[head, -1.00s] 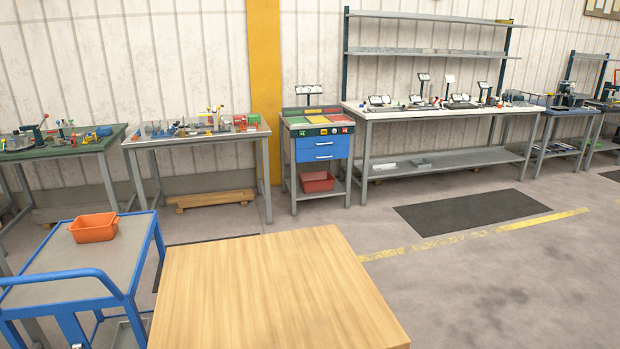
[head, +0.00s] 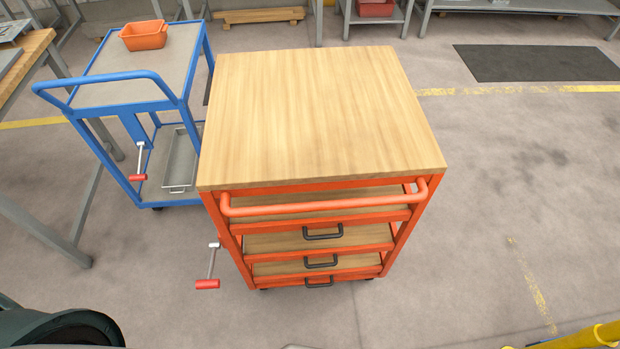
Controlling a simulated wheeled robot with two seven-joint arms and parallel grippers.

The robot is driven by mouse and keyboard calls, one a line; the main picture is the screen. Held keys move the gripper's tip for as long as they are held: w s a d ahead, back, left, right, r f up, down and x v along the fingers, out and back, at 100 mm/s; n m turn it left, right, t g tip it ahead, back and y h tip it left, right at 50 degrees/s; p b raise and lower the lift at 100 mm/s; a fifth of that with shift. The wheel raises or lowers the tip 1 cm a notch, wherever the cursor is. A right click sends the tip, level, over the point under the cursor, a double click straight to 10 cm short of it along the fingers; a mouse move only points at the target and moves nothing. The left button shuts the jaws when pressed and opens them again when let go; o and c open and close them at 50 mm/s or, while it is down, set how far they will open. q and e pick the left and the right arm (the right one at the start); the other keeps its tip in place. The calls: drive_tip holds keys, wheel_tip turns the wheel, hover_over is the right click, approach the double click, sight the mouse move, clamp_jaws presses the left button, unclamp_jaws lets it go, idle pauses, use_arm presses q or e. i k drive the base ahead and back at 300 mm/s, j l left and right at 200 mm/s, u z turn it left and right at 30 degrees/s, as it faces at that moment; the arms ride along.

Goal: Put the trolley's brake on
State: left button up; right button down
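An orange trolley (head: 232,238) with a wooden top (head: 320,110) stands in front of me. It has an orange push bar (head: 325,207) and drawers with black handles (head: 322,233). At its left side a grey lever (head: 212,262) hangs down to a red grip (head: 208,284). A blue trolley (head: 172,101) stands behind and to the left, with a similar lever (head: 141,158) and red grip (head: 138,177). The frames do not show whether either lever is in a braked position. Neither of my grippers is in view.
An orange bin (head: 144,36) sits on the blue trolley, and a grey tray (head: 181,165) on its lower shelf. A workbench (head: 30,56) stands at the left edge. Floor is clear right of the orange trolley, with a dark mat (head: 535,63) farther back.

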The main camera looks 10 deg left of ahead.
sight(208, 283)
drive_tip(key=k+l+u, duration=0.15)
drive_tip(key=u, duration=1.35)
